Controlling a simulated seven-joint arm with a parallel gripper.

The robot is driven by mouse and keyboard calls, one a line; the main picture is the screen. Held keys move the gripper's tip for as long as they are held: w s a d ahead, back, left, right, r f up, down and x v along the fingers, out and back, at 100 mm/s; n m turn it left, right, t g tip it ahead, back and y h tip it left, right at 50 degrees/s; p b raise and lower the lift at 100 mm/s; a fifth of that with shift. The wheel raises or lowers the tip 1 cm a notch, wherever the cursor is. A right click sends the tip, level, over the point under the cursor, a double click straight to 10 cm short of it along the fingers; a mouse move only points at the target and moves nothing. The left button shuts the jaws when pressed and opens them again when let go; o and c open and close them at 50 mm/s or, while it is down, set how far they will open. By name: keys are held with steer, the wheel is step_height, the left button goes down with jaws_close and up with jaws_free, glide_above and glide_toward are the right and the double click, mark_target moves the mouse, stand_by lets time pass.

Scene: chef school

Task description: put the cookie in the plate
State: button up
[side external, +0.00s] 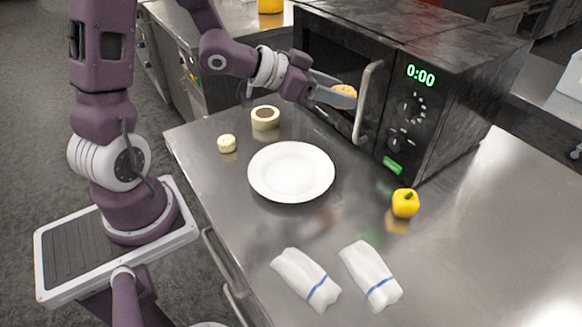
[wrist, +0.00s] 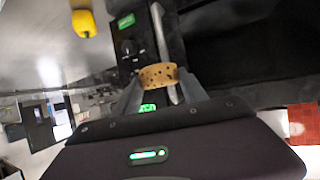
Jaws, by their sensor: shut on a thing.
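My gripper (side external: 340,97) is shut on the cookie (side external: 345,90), a round tan piece held between the fingertips in front of the black microwave. In the wrist view, the cookie (wrist: 158,76) shows dark specks and sits between the two fingers of my gripper (wrist: 160,85). The white round plate (side external: 290,172) lies empty on the steel counter, below and to the left of my gripper. The cookie is in the air, apart from the plate.
The microwave (side external: 440,90) stands behind, its handle (side external: 368,100) close to my fingertips. A brown-topped cream pot (side external: 265,118) and a small pale piece (side external: 227,144) are behind the plate. A yellow pepper (side external: 405,203) and two folded towels (side external: 306,278) lie right and in front.

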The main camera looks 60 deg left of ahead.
steer(key=d+f+m+h, duration=0.2)
steer(key=d+f, duration=0.6)
steer(key=d, duration=0.5)
steer(key=n+g+y, duration=0.9)
steer(key=n+y, duration=0.9)
steer(key=n, duration=0.2)
glide_above(293, 180)
steer(key=shift+n, duration=0.3)
step_height(293, 180, down, 10)
steer(key=shift+r, duration=0.15)
steer(key=shift+f, duration=0.25)
